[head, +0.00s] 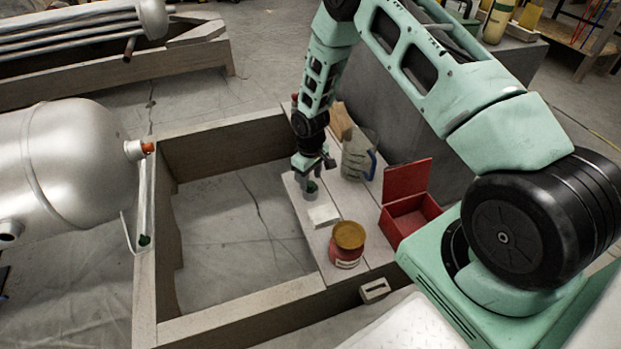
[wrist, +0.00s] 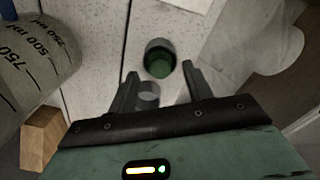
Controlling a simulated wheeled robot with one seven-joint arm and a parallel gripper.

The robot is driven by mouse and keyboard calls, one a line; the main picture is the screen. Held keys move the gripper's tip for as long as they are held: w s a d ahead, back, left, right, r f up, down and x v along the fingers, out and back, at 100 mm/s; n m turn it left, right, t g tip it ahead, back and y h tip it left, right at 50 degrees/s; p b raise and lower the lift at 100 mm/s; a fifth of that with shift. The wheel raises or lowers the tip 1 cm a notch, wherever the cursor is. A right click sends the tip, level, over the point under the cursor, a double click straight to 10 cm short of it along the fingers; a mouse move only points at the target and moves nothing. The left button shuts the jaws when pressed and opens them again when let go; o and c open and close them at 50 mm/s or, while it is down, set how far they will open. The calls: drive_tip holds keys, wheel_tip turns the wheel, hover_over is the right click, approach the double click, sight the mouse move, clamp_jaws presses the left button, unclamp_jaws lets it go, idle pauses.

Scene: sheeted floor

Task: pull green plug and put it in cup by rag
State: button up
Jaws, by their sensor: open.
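A small grey cup (head: 311,191) stands on the boards beside a folded white rag (head: 323,215). A green plug (wrist: 159,64) lies inside the cup (wrist: 160,50) in the wrist view. My gripper (head: 309,170) is just above the cup in the head view. In the wrist view my gripper (wrist: 160,78) is open, with nothing held between its fingers, and the cup is just beyond the fingertips. Another green piece (head: 145,240) shows at the low end of the thin pipe by the tank.
A measuring jug (head: 357,158) and an open red box (head: 407,218) stand right of the cup. A red tin (head: 347,248) with a brownish lid is nearer. The silver tank (head: 70,165) has an orange-capped nozzle (head: 147,147). A wooden frame (head: 145,285) surrounds open floor.

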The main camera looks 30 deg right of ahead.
wheel_tip(320, 180, up, 16)
drive_tip(key=p, duration=0.4)
drive_tip(key=shift+r, duration=0.15)
drive_tip(key=s+a+r+n, duration=0.2)
drive_tip(key=s+a+r, duration=0.7)
drive_tip(key=a+r, duration=0.5)
drive_tip(key=s+a+r+n, duration=0.1)
drive_tip(key=s+a+r, duration=0.15)
drive_tip(key=s, duration=0.45)
drive_tip(key=s+a+r, duration=0.2)
drive_tip(key=s+r, duration=0.1)
drive_tip(key=s, duration=0.5)
drive_tip(key=s+a+r+n, duration=0.1)
drive_tip(key=s+a+r, duration=0.1)
drive_tip(key=s, duration=0.5)
wheel_tip(320, 180, up, 26)
drive_tip(key=p, duration=2.6)
drive_tip(key=shift+s+y, duration=0.25)
drive_tip(key=shift+y, duration=0.05)
